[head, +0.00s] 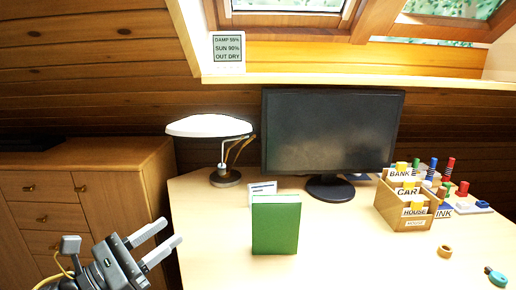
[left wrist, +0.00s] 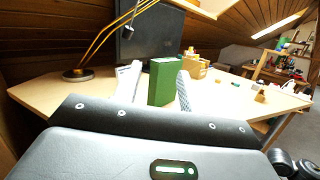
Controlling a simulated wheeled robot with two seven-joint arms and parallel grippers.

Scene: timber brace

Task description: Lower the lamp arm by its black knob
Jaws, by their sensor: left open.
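The desk lamp has a white shade (head: 208,126), a dark round base (head: 225,178) and thin yellow arm rods (head: 239,150). It stands at the back left of the desk. In the left wrist view its base (left wrist: 77,74) and yellow rods (left wrist: 108,32) show at the upper left, with the shade out of frame. A small dark part shows at the rods' upper end in the head view, but I cannot tell if it is the black knob. My left gripper (head: 172,232) is open and empty, in front of and below the lamp, well apart from it. My right gripper is not in view.
A green book (head: 276,224) stands upright on the desk (head: 345,250), with a small white card (head: 262,188) behind it. A monitor (head: 331,132) stands right of the lamp. A wooden card box (head: 405,205) is at the right. The desk's front middle is clear.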

